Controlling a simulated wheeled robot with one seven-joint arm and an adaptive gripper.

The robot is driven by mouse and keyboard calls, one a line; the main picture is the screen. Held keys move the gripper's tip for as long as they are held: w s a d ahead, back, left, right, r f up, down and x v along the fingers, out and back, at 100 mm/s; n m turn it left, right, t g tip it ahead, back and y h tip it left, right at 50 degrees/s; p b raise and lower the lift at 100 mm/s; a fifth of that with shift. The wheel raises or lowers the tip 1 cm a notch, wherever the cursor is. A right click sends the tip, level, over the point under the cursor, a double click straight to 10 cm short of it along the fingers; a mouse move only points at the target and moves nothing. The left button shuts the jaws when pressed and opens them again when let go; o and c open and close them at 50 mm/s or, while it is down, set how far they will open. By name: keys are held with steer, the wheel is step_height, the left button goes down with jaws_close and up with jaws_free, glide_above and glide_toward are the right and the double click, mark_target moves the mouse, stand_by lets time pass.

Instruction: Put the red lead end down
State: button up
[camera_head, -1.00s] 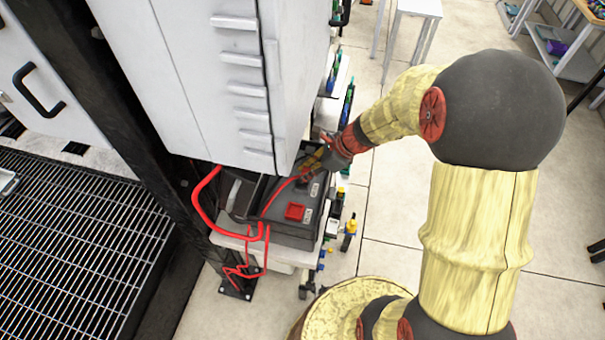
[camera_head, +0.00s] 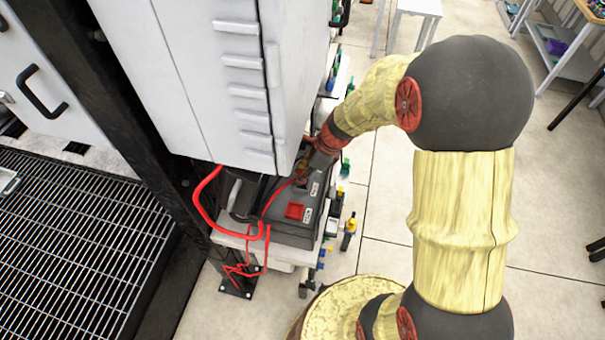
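The red lead (camera_head: 206,190) loops out of the left side of a dark grey box (camera_head: 290,225) and hangs down in front of it. A thin red stretch of the lead runs up across the box top toward my gripper (camera_head: 303,172). My gripper is low over the back part of the box, beneath the cabinet's edge. Its fingers are small, dark and partly hidden by the cabinet and my wrist. The lead end is hidden at the fingers, so I cannot tell whether they grip it.
A white cabinet (camera_head: 190,80) with several ledges stands close over the box on the left. A black post (camera_head: 110,110) and floor grating (camera_head: 70,240) lie further left. Small coloured parts (camera_head: 349,232) stand along the box's right side. Open tiled floor (camera_head: 390,215) lies to the right.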

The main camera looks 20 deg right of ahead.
steer(key=o, duration=0.3)
steer(key=shift+r, duration=0.25)
steer(key=v, duration=0.1)
steer(key=p+v, duration=0.1)
steer(key=v, duration=0.1)
steer(key=shift+s+d, duration=0.2)
steer(key=shift+d, duration=0.2)
steer(key=s+d, duration=0.6)
steer(key=d, duration=0.3)
steer(key=shift+s+a+r+n+t+h+p, duration=0.15)
steer(key=shift+s+a+r+n+t+h, duration=0.45)
steer(key=shift+s+a+r+n, duration=2.45)
steer(key=shift+s+a+r+n+t+h+p, duration=0.1)
steer(key=shift+s+a+r+n+t+h, duration=0.9)
steer(key=shift+r+n, duration=4)
steer(key=shift+s+a+r+n+h+p, duration=0.2)
steer(key=shift+s+a+r+n, duration=1.1)
steer(key=shift+s+r+n, duration=2.1)
steer(key=shift+w+r+n, duration=0.4)
steer(key=shift+w+n, duration=0.3)
steer(key=shift+n, duration=0.15)
